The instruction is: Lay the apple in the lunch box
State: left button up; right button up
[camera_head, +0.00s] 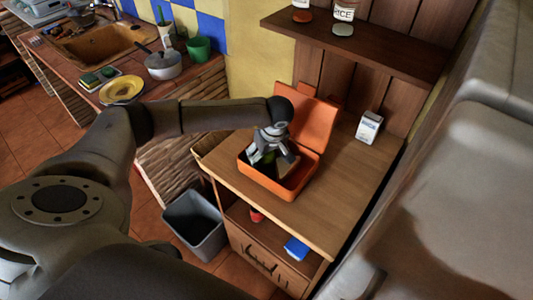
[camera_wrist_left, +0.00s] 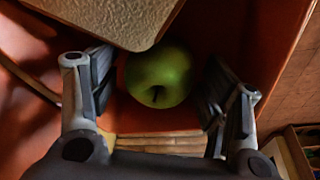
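The orange lunch box (camera_head: 262,181) stands on the wooden counter with its lid (camera_head: 311,118) raised at the back. My left gripper (camera_head: 265,158) reaches down into it from above. In the left wrist view the green apple (camera_wrist_left: 160,78) lies inside the orange box (camera_wrist_left: 222,28), between the two fingers of the left gripper (camera_wrist_left: 160,88). The fingers are apart, with a narrow gap on each side of the apple. A tan, flat, bread-like item (camera_wrist_left: 112,18) lies beside the apple in the box. In the head view the gripper mostly hides the apple. My right gripper is out of view.
A small white carton (camera_head: 368,127) stands on the counter right of the box. A shelf (camera_head: 360,42) with jars hangs above. A grey bin (camera_head: 196,224) stands on the floor at left. The counter front (camera_head: 330,215) is clear.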

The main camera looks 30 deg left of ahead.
pick_arm(q)
jog(key=shift+r, duration=0.35)
jog(key=b+v, duration=0.3)
jog(key=v, duration=0.8)
jog(key=shift+d+r, duration=0.15)
jog(key=shift+r, duration=0.15)
